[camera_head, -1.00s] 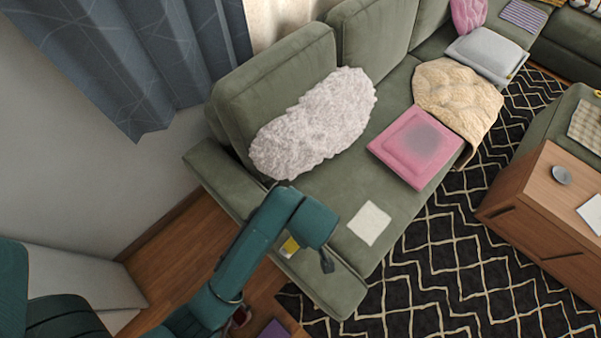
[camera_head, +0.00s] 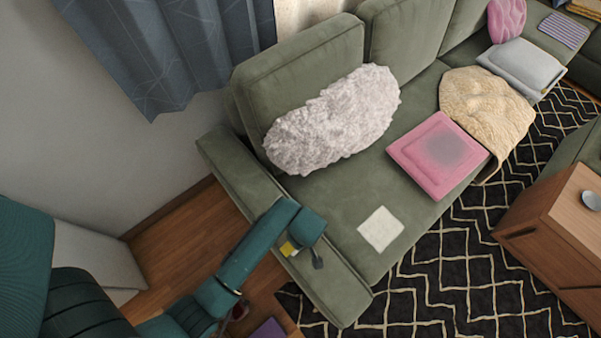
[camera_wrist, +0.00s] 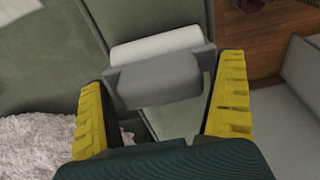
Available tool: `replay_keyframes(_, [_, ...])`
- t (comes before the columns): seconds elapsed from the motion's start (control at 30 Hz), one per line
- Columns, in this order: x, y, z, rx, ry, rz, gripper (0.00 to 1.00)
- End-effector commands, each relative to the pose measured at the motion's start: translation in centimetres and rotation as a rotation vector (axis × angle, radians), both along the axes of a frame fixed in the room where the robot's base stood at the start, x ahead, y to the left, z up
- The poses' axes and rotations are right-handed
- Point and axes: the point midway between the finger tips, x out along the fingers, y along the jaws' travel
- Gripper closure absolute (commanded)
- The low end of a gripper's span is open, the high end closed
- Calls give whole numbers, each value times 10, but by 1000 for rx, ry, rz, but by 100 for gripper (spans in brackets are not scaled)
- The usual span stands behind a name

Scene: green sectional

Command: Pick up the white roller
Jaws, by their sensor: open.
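A white roller (camera_wrist: 157,47) lies on the green sofa's armrest in the wrist view, just beyond a grey block-like piece (camera_wrist: 158,81). I cannot tell whether the grey piece is part of the roller. My gripper (camera_wrist: 165,78) is open, its yellow fingers to the left and right of the grey piece, with the white part near the fingertips' far side. Nothing is visibly gripped. In the head view my gripper's yellow part (camera_head: 289,248) shows over the armrest, and the roller is hidden there.
A fluffy white cushion (camera_head: 333,121) leans on the sofa back. A white cloth square (camera_head: 381,229) and a pink cushion (camera_head: 438,155) lie on the seat (camera_head: 340,195). A wooden table (camera_head: 553,224) stands at right on a patterned rug (camera_head: 445,285).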

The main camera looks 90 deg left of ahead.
Motion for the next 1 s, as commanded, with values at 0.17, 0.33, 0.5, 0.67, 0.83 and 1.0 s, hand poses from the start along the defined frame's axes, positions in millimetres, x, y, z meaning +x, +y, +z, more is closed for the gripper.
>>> replay_keyframes(0.17, [0, 1, -6, 2, -2, 0, 0])
replay_keyframes(0.33, [0, 1, -6, 1, -1, 0, 13])
replay_keyframes(0.5, [0, 1, -6, 1, -1, 0, 46])
replay_keyframes(0.67, [0, 1, -5, 2, -2, 0, 61])
replay_keyframes(0.83, [0, 1, -3, 2, -2, 0, 62])
replay_keyframes(1.0, [0, 2, 24, 5, -4, 0, 62])
